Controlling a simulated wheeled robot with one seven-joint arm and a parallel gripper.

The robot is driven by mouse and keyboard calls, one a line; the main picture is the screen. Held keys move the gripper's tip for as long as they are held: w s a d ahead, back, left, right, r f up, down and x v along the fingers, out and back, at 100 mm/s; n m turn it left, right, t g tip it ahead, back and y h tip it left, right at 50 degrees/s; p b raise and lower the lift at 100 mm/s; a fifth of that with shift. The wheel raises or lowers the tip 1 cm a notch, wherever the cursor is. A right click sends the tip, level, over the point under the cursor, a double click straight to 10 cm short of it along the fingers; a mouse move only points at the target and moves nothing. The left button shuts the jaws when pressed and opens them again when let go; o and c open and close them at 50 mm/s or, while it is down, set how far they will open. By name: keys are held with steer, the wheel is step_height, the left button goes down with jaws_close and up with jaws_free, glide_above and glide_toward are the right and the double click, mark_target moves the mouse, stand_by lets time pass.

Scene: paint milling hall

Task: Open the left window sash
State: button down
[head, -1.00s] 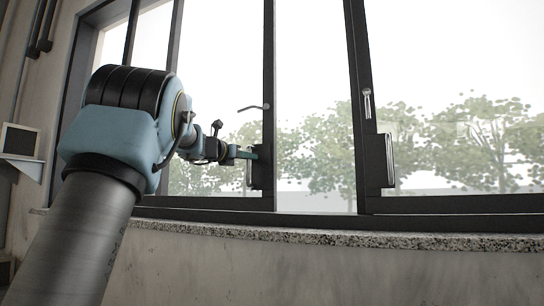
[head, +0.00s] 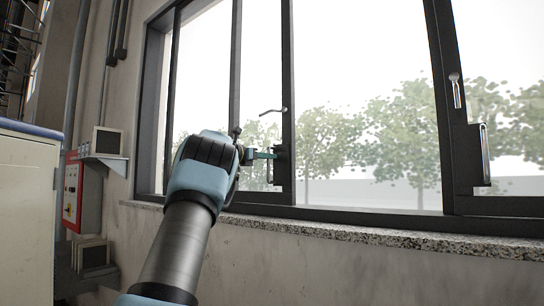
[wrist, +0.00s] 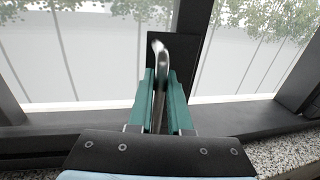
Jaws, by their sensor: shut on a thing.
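The left window sash has a dark right stile (head: 287,100) and stands slid left, with a wide gap between this stile and the right sash (head: 445,120). A metal bar handle (wrist: 159,55) is fixed on a dark plate on the stile. My gripper (wrist: 160,92) has its teal fingers shut on this bar, one on each side. In the head view my gripper (head: 264,155) reaches the handle from the left. A thin lever (head: 272,112) sticks out left from the stile above it. My arm hides part of the lower sash.
A speckled stone sill (head: 340,235) runs below the window. A red control box (head: 72,190) and a small shelf with a dark panel (head: 108,142) are on the wall at left. A pale cabinet (head: 28,200) stands at far left. The right sash carries its own handle (head: 484,155).

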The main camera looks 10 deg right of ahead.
steer(key=c, duration=0.8)
jaws_free()
steer(key=shift+c, duration=0.2)
steer(key=b+v, duration=0.5)
steer(key=v, duration=0.5)
steer(key=shift+s+a+b, duration=0.15)
steer(key=shift+a+b, duration=0.2)
steer(key=shift+b, duration=0.05)
